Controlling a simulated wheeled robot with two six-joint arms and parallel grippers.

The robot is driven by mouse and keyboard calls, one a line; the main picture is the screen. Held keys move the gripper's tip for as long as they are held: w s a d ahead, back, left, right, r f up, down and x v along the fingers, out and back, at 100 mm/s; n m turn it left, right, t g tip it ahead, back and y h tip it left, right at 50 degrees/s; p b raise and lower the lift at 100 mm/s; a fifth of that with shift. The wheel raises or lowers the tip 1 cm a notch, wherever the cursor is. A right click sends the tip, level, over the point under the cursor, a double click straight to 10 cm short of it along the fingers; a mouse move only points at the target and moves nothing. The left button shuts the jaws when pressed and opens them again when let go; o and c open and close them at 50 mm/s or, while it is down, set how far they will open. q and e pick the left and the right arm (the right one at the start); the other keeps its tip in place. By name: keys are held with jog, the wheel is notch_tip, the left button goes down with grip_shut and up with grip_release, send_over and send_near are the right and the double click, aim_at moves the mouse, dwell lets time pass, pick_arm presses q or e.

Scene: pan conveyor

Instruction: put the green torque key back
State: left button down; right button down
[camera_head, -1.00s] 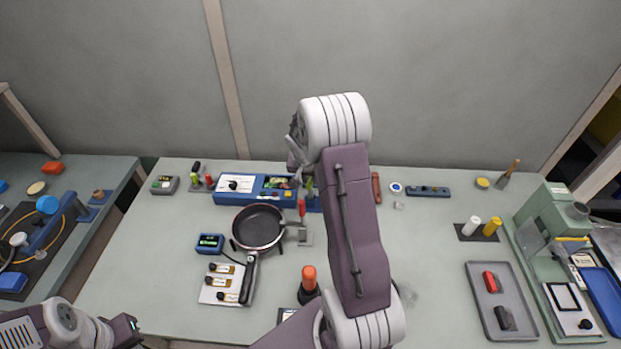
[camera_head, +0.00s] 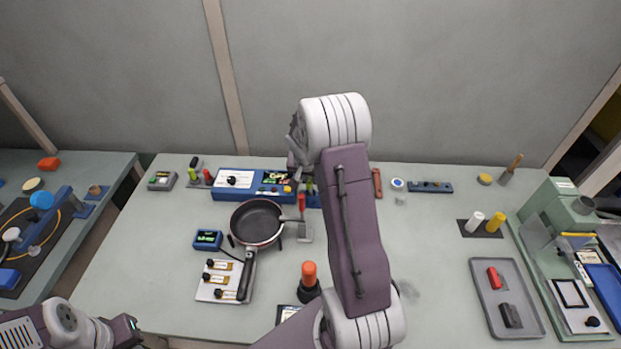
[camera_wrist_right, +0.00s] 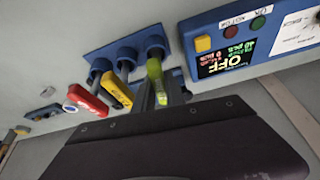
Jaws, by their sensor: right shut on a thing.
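The green torque key (camera_wrist_right: 155,76) is upright at the third ring of the blue key holder (camera_wrist_right: 98,50) in the right wrist view. My right gripper (camera_wrist_right: 155,92) is shut on it. Whether the key is seated in the ring or only against it, I cannot tell. A yellow key (camera_wrist_right: 117,90) and a red key (camera_wrist_right: 86,101) hang in the other two rings. In the head view, the green key (camera_head: 309,186) shows only as a small patch beside my right arm, which hides most of the holder. My left gripper (camera_head: 128,328) is at the lower left, away from the keys; its jaws are unclear.
A blue control box (camera_head: 233,180) adjoins the holder. A pan (camera_head: 257,222) and an orange-topped tool (camera_head: 309,280) stand in front. A grey tray (camera_head: 480,290) lies at the right. The bench between my right arm and the tray is mostly clear.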

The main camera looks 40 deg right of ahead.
jog(key=shift+f+b, duration=0.3)
jog(key=shift+f, duration=0.1)
jog(key=c, duration=1.3)
grip_release()
jog(key=shift+r, duration=0.1)
jog(key=v, duration=0.9)
